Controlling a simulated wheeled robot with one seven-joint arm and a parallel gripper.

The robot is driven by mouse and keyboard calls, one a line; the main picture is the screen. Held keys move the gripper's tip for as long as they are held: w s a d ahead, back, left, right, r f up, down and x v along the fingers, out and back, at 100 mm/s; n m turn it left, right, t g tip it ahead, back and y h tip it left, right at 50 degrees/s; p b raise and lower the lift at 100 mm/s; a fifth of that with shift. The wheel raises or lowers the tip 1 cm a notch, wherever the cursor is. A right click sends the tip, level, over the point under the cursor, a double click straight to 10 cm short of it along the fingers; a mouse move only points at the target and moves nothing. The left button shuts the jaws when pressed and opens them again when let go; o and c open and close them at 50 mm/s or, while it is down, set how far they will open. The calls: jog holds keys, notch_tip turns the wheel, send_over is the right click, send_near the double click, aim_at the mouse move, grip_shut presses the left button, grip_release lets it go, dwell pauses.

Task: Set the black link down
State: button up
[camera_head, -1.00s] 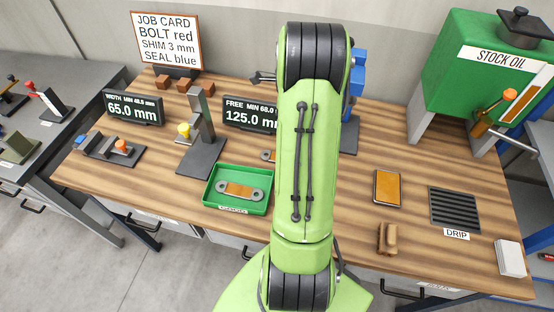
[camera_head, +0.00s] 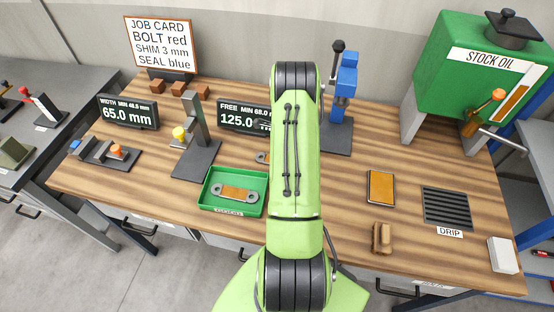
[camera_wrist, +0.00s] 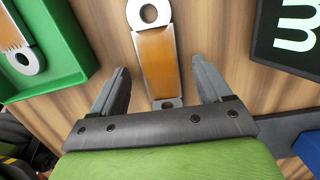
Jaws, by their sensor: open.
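A link (camera_wrist: 156,62) with grey eyelet ends and a brown-orange middle lies on the wooden bench in the wrist view. Its near end is between the two fingers of my gripper (camera_wrist: 161,68), which is open, with a gap on both sides. One end of this link also shows in the head view (camera_head: 263,157), left of my arm; the rest is hidden. A similar link (camera_head: 237,193) lies in the green tray (camera_head: 234,212). Neither link looks black overall. My arm hides most of my gripper in the head view.
The tray wall (camera_wrist: 72,75) is close on the left in the wrist view. A dark display (camera_wrist: 290,40) stands close on the right. A blue press (camera_head: 343,85) stands behind my arm. A brown pad (camera_head: 381,187) and a drip grate (camera_head: 447,207) are to the right.

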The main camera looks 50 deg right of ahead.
jog(key=shift+f, duration=0.3)
grip_shut()
jog(key=shift+r, duration=0.1)
jog(key=shift+r, duration=0.1)
